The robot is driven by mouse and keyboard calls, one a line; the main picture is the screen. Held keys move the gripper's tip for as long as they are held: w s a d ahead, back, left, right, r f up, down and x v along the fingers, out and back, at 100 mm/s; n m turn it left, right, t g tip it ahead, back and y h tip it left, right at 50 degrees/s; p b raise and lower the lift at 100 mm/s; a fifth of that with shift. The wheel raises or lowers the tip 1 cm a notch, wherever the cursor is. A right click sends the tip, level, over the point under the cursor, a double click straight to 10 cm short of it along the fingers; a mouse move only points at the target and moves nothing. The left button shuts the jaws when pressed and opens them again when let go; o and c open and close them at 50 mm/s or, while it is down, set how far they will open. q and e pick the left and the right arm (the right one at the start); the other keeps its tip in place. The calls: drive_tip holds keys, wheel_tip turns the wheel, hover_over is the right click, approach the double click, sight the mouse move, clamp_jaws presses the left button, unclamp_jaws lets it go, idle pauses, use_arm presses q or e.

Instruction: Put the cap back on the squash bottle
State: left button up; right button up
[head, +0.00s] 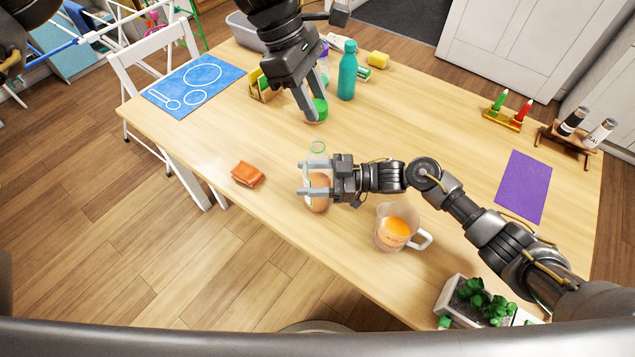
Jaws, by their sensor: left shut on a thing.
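My right gripper (305,178) comes in from the right. Its fingers are spread, one on each side of the bottle; I cannot see clearly whether they touch it. The fingers hide part of the bottle's body.
A measuring jug (396,232) of orange liquid stands right of the bottle. An orange-brown wallet-like object (248,174) lies to its left. A teal bottle (347,72) stands behind, near the left gripper. A planter (470,302) is at front right. The table's middle right is clear.

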sight(318, 139)
drive_tip(key=c, duration=0.8)
use_arm(q)
drive_tip(key=shift+f, duration=2.45)
drive_tip(key=shift+f, duration=0.9)
drive_tip(key=shift+f, duration=0.55)
use_arm(e)
clamp_jaws()
use_arm(q)
drive_tip(key=m+g, duration=0.1)
drive_tip(key=m, duration=0.1)
drive_tip(key=m+y, duration=0.1)
drive_tip(key=m, duration=0.2)
drive_tip(key=shift+w+d+m+g, duration=0.2)
drive_tip(key=shift+m+g, duration=0.1)
drive_tip(key=shift+g, duration=0.1)
drive_tip(key=m, duration=0.2)
drive_tip(key=m+y, duration=0.1)
drive_tip(key=m, duration=0.1)
drive_tip(key=shift+d+g+y, duration=0.1)
drive_tip(key=shift+g+y, duration=0.2)
drive_tip(key=shift+g, duration=0.1)
